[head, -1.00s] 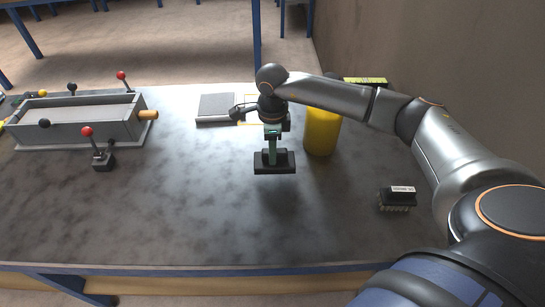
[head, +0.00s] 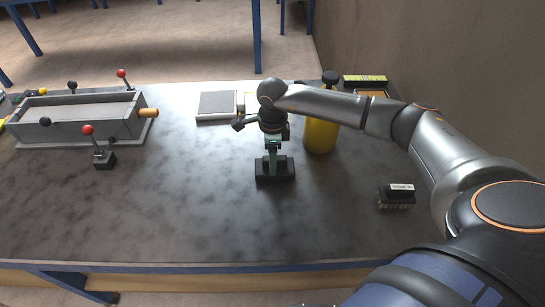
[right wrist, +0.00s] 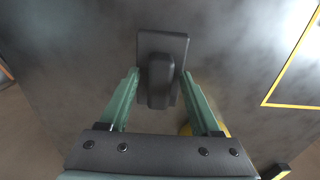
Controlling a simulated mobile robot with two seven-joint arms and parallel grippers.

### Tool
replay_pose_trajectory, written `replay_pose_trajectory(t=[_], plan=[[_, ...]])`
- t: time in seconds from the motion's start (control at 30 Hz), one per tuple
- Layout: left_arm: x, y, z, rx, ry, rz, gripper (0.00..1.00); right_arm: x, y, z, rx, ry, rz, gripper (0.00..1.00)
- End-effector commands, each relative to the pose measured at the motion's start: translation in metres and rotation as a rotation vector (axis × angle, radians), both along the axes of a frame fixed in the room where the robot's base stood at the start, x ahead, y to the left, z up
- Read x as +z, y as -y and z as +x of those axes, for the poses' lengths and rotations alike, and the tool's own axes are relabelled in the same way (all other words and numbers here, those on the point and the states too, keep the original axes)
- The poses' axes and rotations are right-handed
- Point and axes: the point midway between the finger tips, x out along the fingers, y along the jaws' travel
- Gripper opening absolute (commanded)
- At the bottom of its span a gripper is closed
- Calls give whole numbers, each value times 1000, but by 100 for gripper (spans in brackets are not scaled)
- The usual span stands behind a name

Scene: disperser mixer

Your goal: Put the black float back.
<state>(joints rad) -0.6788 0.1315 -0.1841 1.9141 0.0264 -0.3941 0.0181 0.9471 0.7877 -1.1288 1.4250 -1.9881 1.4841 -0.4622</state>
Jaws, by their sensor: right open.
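The black float (head: 263,173), a dark flat block with a raised grip, sits on the grey table near its middle. My right gripper (head: 274,155) is directly above it, pointing down. In the right wrist view the float (right wrist: 177,43) lies between and beyond the green fingers. The fingers of my right gripper (right wrist: 160,77) stand open on either side of the raised grip, with gaps visible. A yellow-outlined area (right wrist: 290,62) is marked on the table, apart from the float; in the head view my arm partly hides it. My left gripper is not in view.
A yellow bottle (head: 320,136) with a black top stands just right of the gripper. A grey flat pad (head: 217,104) lies behind left. A grey trough (head: 75,120) and red-knobbed lever (head: 103,158) are at left. A black brush (head: 396,196) lies right. The front middle is clear.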

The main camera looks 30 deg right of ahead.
Motion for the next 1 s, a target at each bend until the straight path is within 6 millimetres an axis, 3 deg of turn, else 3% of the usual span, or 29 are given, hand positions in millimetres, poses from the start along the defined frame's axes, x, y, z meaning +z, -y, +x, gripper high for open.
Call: replay_pose_trajectory(t=[0.27,0.7,1.0], plan=[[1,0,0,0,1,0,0,10,0,1,1,4,0,64],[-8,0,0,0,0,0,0,99,0,1,0,5,0,64],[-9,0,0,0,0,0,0,122,0,0,0,0,0,64]])
